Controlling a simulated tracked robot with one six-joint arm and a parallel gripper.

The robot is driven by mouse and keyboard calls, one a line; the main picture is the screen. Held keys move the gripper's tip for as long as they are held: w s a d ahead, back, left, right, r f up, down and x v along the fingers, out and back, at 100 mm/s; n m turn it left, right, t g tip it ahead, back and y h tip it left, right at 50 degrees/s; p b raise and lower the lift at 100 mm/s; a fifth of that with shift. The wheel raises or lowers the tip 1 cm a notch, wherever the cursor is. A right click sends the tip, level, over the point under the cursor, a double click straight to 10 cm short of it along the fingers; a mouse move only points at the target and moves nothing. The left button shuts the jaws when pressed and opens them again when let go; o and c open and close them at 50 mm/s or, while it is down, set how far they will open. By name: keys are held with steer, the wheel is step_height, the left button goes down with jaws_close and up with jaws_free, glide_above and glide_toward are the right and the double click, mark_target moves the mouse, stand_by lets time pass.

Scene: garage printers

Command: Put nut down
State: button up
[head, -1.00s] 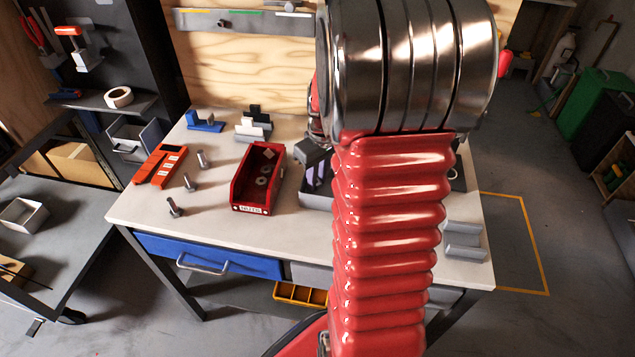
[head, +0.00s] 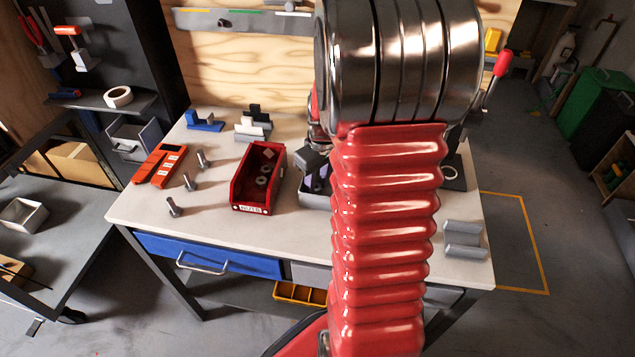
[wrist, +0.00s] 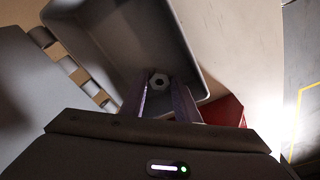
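My gripper (wrist: 160,84) points down into a grey open bin (wrist: 198,55). In the head view my gripper (head: 317,182) is partly behind my red arm, over the grey bin (head: 314,201). The nut is hidden there.
A red bin (head: 237,192) with loose nuts stands just left of the grey bin. Bolts (head: 174,207) stand near an orange tool (head: 158,165). Grey V-shaped blocks (head: 463,252) lie at right.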

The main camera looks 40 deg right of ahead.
step_height(320, 180, up, 12)
steer(key=s, duration=0.1)
steer(key=shift+s, duration=0.2)
stand_by(0.8)
steer(key=s+a+r+t, duration=0.1)
steer(key=s+a+r, duration=0.1)
steer(key=a, duration=0.6)
steer(key=s+a+r+t, duration=0.1)
steer(key=s+a, duration=0.3)
steer(key=a, duration=0.5)
steer(key=s+a+r+t, duration=0.2)
steer(key=s+a+r, duration=0.2)
steer(key=a, duration=0.5)
steer(key=shift+s+d+r, duration=0.1)
steer(key=shift+d, duration=0.05)
stand_by(0.4)
